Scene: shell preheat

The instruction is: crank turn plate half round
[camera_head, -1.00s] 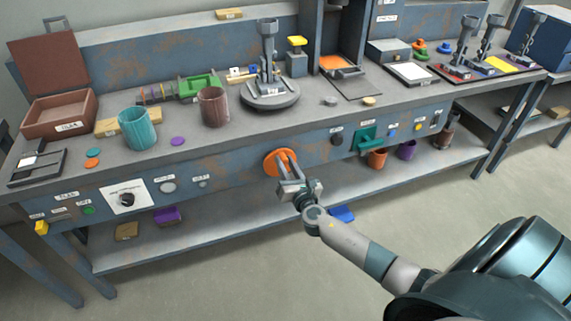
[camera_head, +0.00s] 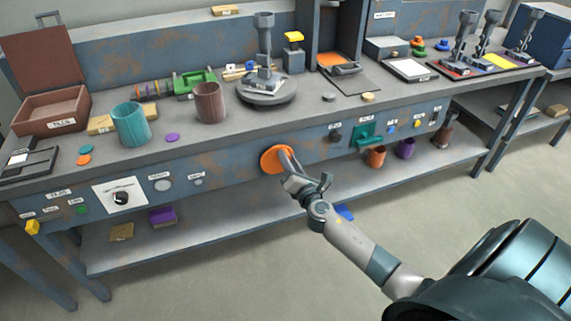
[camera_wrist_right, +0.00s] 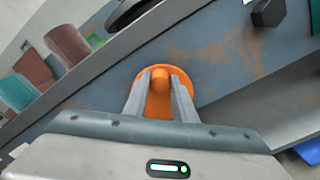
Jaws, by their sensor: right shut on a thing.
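The orange crank (camera_head: 273,160) is a round disc with a knob on the front panel of the bench. It also shows in the right wrist view (camera_wrist_right: 181,79), with its knob between my fingers. My right gripper (camera_head: 288,172) is shut on the crank's knob (camera_wrist_right: 160,76); the fingers (camera_wrist_right: 160,95) lie on either side of it. The turn plate (camera_head: 267,91) is a dark round plate on the bench top above the crank, with a grey upright fixture (camera_head: 264,50) standing on it. My left gripper is not in view.
A brown cup (camera_head: 209,103) and a teal cup (camera_head: 131,124) stand left of the plate. A lower shelf (camera_head: 230,212) runs below the crank. The floor in front is clear.

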